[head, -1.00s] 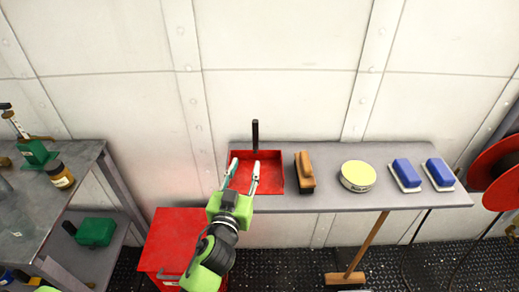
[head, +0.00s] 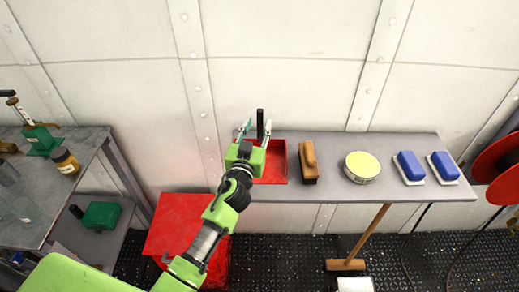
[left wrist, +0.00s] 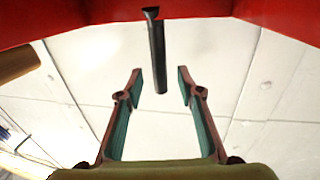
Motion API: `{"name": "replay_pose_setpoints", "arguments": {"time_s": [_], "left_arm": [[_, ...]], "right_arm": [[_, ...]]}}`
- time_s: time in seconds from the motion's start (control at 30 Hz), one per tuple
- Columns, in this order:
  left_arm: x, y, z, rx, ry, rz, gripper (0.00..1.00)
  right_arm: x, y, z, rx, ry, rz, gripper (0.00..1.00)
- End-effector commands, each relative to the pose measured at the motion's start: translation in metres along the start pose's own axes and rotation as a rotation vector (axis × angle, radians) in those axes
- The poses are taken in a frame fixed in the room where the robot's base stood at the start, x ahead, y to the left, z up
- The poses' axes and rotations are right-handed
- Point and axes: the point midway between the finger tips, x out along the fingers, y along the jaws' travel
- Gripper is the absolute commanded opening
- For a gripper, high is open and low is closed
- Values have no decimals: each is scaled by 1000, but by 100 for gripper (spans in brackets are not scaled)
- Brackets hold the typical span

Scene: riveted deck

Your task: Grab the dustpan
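The red dustpan (head: 276,172) lies on the grey shelf table, with its black handle (head: 260,122) pointing up at the back by the wall. My left gripper (head: 253,130) is open over the dustpan, its two fingers on either side of the handle in the head view. In the left wrist view the dark handle (left wrist: 157,55) shows between and beyond the open fingers (left wrist: 158,88), apart from both. The red pan (left wrist: 80,12) fills the top edge there. My right gripper is not in view.
A wooden brush (head: 308,162), a round tin (head: 361,167) and two blue-and-white blocks (head: 411,167) stand right of the dustpan on the table (head: 330,194). A red cabinet (head: 180,232) is below left. The wall is close behind.

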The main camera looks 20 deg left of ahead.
Motion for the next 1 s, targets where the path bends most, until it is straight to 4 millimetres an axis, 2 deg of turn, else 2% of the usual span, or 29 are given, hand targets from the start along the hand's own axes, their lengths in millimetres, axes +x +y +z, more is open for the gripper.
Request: {"name": "replay_pose_setpoints", "arguments": {"time_s": [0.23,0.57,0.7,1.0], "left_arm": [[31,0,0,-1,1,0,34],[37,1,1,-1,0,1,34],[37,1,1,-1,0,0,0],[37,1,0,-1,2,1,0]], "right_arm": [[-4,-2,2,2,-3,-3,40],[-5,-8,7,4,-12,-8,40],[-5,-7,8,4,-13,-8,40],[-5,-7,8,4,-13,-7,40]]}}
